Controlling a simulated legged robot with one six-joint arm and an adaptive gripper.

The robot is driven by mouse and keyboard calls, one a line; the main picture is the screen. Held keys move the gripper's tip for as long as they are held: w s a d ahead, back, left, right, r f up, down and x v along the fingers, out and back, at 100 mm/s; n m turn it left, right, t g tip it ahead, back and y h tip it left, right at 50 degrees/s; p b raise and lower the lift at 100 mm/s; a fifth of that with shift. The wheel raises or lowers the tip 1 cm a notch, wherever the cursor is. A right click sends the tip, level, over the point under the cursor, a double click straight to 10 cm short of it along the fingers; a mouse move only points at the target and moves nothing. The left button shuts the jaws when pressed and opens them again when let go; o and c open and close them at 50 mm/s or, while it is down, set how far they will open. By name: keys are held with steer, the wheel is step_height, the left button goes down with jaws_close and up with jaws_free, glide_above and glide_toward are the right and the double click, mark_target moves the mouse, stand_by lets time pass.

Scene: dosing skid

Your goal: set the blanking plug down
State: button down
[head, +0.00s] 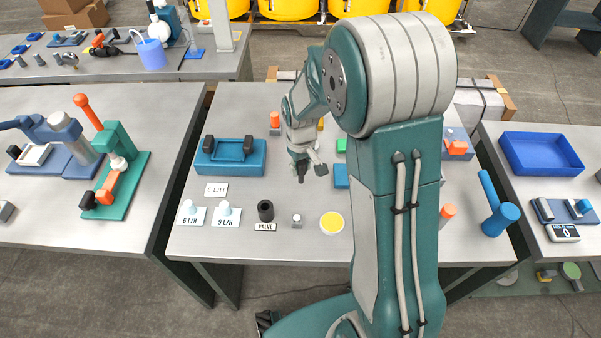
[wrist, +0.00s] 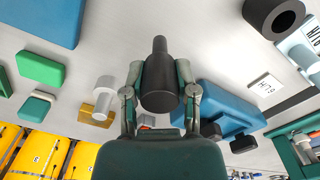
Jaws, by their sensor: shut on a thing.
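My gripper (head: 302,160) is over the middle table, shut on a dark plug that I take to be the blanking plug (head: 301,176). In the wrist view the gripper (wrist: 160,95) has a finger on each side of the plug (wrist: 160,85), a thick dark cylinder with a narrower end pointing away from my palm. The plug looks about upright in the head view. I cannot tell whether its lower end touches the table (head: 287,250).
A blue holder (head: 230,165) with black parts lies left of my gripper. In front stand a black ring (head: 265,210) by a "VALVE" label, a small grey block (head: 297,222) and a yellow disc (head: 332,223). A green block (wrist: 40,68) is nearby. My arm hides table on the right.

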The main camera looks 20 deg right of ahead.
mark_target(301, 174)
steer(key=shift+d+f, duration=0.1)
steer(key=shift+f, duration=1.55)
steer(key=shift+c, duration=2)
jaws_free()
steer(key=shift+f, duration=0.1)
step_height(301, 174, up, 12)
steer(key=shift+w+r, duration=0.1)
steer(key=s+r+m+t, duration=0.1)
steer(key=s+r+t, duration=0.1)
steer(key=s+r, duration=0.5)
steer(key=s+r+m+t, duration=0.2)
steer(key=s+r, duration=0.5)
steer(key=s, duration=0.7)
steer(key=shift+t, duration=0.8)
